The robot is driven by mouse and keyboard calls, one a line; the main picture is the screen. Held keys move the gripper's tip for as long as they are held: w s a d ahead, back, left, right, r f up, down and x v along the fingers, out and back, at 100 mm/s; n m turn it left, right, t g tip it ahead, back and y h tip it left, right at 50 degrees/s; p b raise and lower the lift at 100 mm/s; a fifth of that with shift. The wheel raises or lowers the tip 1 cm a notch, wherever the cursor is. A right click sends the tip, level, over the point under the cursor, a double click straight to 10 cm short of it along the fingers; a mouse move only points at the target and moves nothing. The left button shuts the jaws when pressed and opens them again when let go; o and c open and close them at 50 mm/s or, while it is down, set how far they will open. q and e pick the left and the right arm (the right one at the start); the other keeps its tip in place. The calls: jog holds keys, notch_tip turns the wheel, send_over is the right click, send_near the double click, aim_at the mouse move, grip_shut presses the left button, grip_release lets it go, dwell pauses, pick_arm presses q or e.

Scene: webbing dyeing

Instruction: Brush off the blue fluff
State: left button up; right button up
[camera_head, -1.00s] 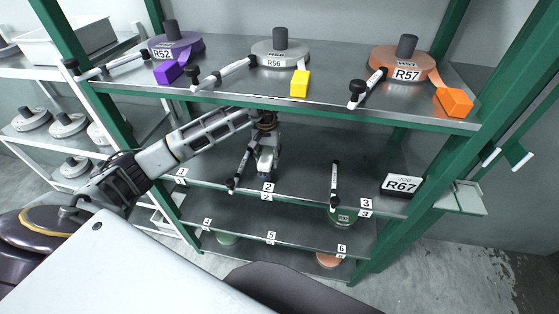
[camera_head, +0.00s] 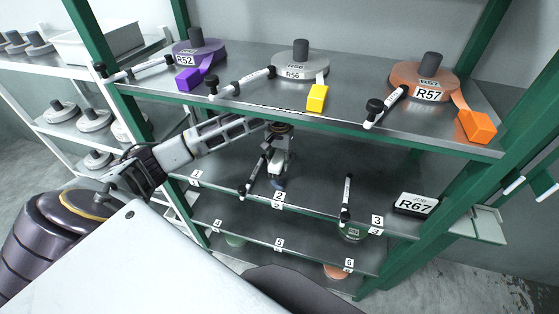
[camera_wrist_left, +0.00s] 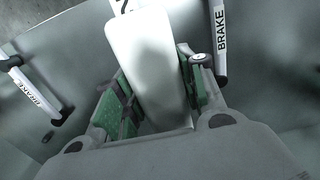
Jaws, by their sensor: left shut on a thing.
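My left gripper (camera_head: 279,166) reaches in under the top shelf and is over the middle shelf, behind the number 2 label. In the left wrist view its green-padded fingers are shut on a long, pale, smooth thing with rounded edges (camera_wrist_left: 148,60). I cannot tell what that thing is from this view. A small blue patch (camera_head: 278,184) shows just below the gripper in the head view; I cannot tell whether it is fluff or part of what I hold. My right gripper is not in view.
A brake rod (camera_head: 254,176) stands close to the left of the gripper, another brake rod (camera_head: 346,200) farther right. The top shelf (camera_head: 365,95) is close above the arm and carries purple, grey and orange webbing rolls. A green post (camera_head: 92,60) stands left. An R67 block (camera_head: 415,204) sits right.

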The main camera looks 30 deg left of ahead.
aim_at(273, 193)
pick_arm(q)
jog(key=shift+w+a+f+b, duration=0.2)
jog(key=shift+w+a+b, duration=0.1)
jog(key=shift+w, duration=0.15)
notch_tip(273, 193, down, 2)
jog(key=shift+s+f+b, duration=0.1)
jog(key=shift+s+b, duration=0.05)
jog(key=shift+b, duration=0.3)
jog(key=shift+d+f+b, duration=0.15)
jog(key=shift+f+b, duration=0.25)
jog(key=shift+f, duration=0.75)
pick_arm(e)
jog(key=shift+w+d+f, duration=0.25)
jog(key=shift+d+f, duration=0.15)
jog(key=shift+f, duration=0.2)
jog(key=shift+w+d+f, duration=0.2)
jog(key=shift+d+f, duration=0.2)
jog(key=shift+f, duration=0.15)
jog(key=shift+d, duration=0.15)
pick_arm(q)
jog(key=shift+f+b, duration=0.9)
jog(key=shift+f, duration=0.1)
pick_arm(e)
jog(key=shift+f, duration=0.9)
pick_arm(q)
jog(key=shift+s, duration=0.15)
jog(key=shift+s+d, duration=0.25)
jog(key=shift+s, duration=0.65)
jog(key=shift+s+d, duration=0.25)
jog(key=shift+s, duration=0.6)
